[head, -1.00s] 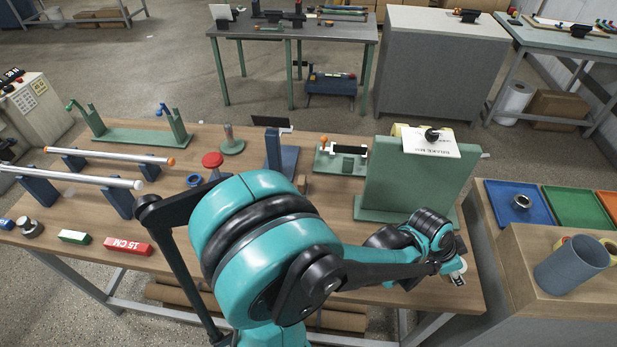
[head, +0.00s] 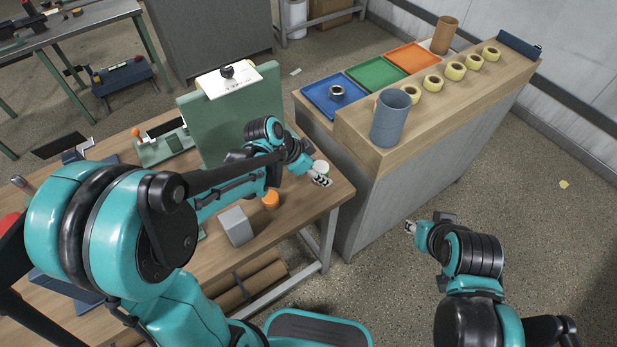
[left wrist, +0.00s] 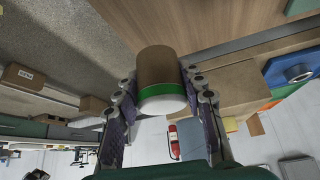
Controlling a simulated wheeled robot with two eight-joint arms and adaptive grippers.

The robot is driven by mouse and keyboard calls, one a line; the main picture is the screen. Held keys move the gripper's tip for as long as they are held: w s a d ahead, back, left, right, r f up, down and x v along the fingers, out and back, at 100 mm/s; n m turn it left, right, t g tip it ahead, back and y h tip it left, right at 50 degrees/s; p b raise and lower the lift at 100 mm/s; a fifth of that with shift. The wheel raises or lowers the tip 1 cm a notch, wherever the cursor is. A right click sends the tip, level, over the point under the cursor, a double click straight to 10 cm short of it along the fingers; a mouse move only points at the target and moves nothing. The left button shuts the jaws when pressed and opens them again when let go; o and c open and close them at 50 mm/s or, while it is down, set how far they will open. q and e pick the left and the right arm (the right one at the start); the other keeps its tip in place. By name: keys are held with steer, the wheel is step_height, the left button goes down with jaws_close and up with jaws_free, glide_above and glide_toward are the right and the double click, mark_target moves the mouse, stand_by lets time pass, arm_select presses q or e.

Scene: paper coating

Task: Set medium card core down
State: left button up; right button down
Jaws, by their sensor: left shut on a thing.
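My left gripper (head: 319,179) is over the right end of the wooden table (head: 302,228). In the left wrist view the gripper (left wrist: 162,115) is shut on a brown card core (left wrist: 158,66) with a green band and a white end. In the head view only a small white and green part of this core (head: 321,166) shows beside the fingers. Whether the core touches anything below is unclear. My right gripper (head: 411,228) is over the floor, right of the table, too small to tell open from shut.
A wooden-topped cabinet at right bears blue (head: 314,106), green (head: 372,84) and orange (head: 408,52) trays, a grey-blue tube (head: 391,122), several yellow rolls (head: 455,71) and a brown tube (head: 445,37). A green panel (head: 240,120) stands left of my left gripper. A grey block (head: 236,226) sits nearer.

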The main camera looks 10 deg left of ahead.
arm_select(q)
steer(key=w+a+f+b, duration=0.1)
steer(key=w+a+f, duration=0.1)
steer(key=w+a, duration=0.1)
steer(key=shift+w+f, duration=0.1)
steer(key=shift+f, duration=0.3)
steer(key=shift+f+b, duration=1)
steer(key=shift+f, duration=0.9)
steer(key=shift+f, duration=0.2)
steer(key=o, duration=1.1)
steer(key=shift+r, duration=0.1)
